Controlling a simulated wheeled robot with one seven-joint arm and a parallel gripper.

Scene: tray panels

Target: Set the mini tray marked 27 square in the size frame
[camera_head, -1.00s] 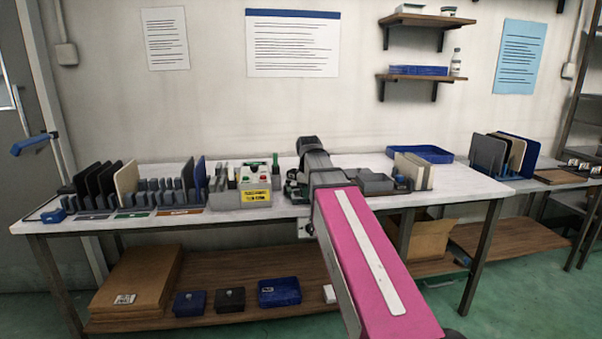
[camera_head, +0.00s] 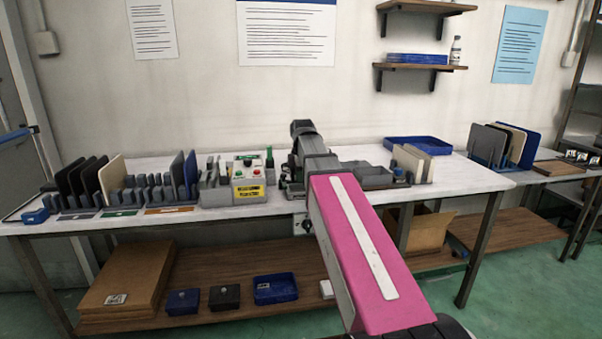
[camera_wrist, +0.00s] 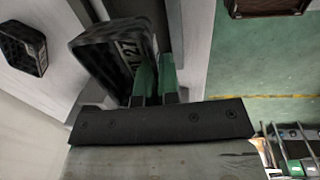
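In the wrist view, the black mini tray (camera_wrist: 96,48) has a pale label reading 27 on the side facing my fingers. My gripper (camera_wrist: 157,75) has two green-tipped fingers close together at that labelled side. They appear shut on the tray's wall, with the left finger covering part of the label. The tray looks tilted in this view. In the head view my pink arm link hides the gripper and the tray. I cannot make out the size frame for certain; a low grey fixture (camera_head: 368,177) on the bench lies just right of my arm.
The white bench (camera_head: 462,180) holds a rack of upright panels (camera_head: 112,175) at left, a control box (camera_head: 249,182), pale panels (camera_head: 412,162) and a blue tray (camera_head: 418,146). Another small black item (camera_wrist: 22,48) lies left in the wrist view. Bare bench shows at right.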

